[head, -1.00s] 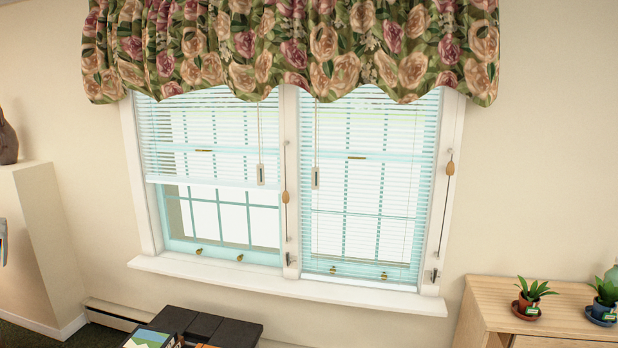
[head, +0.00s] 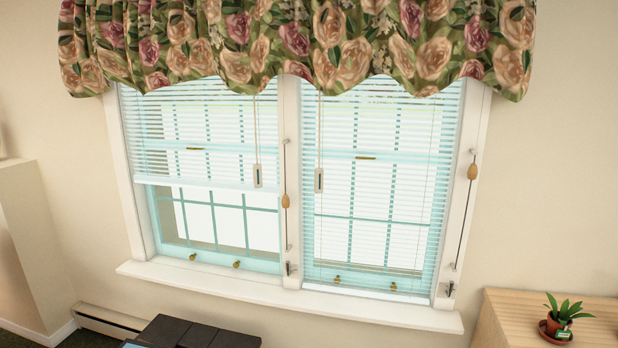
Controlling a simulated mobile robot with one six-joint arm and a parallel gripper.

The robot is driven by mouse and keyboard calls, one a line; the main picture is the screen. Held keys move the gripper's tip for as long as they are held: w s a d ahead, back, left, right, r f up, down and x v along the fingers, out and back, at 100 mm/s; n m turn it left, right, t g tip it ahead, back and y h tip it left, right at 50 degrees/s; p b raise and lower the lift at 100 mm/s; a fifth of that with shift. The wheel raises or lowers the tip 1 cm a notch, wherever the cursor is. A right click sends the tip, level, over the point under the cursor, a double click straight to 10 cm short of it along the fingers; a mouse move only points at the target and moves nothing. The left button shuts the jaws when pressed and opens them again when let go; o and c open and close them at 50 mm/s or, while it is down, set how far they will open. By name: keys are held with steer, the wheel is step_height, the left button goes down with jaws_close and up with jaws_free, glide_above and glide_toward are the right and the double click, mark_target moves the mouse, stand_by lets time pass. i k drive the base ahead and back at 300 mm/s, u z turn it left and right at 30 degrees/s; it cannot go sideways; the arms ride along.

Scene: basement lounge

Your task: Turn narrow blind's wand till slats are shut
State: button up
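Two white slatted blinds hang side by side in a double window. The left blind (head: 200,130) is raised partway, above bare panes. The right blind (head: 375,190) hangs down close to the sill. Light and window bars show between the slats of both. They look close in width; I cannot tell which is the narrow one. A thin dark rod or cord with a wooden knob (head: 285,201) hangs at the centre post, and another with a wooden knob (head: 473,172) at the right frame. Cords with pale tags (head: 258,176) (head: 319,180) hang before the blinds. My gripper is not in view.
A floral valance (head: 300,45) covers the blind tops. A white sill (head: 290,297) juts out below. A dark slatted piece (head: 185,332) stands at the bottom. A wooden cabinet (head: 510,310) with a potted plant (head: 562,315) stands at right, a pale ledge (head: 35,235) at left.

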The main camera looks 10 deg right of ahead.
mark_target(319, 173)
steer(key=u, duration=0.05)
steer(key=i, duration=1.05)
steer(key=z, duration=0.2)
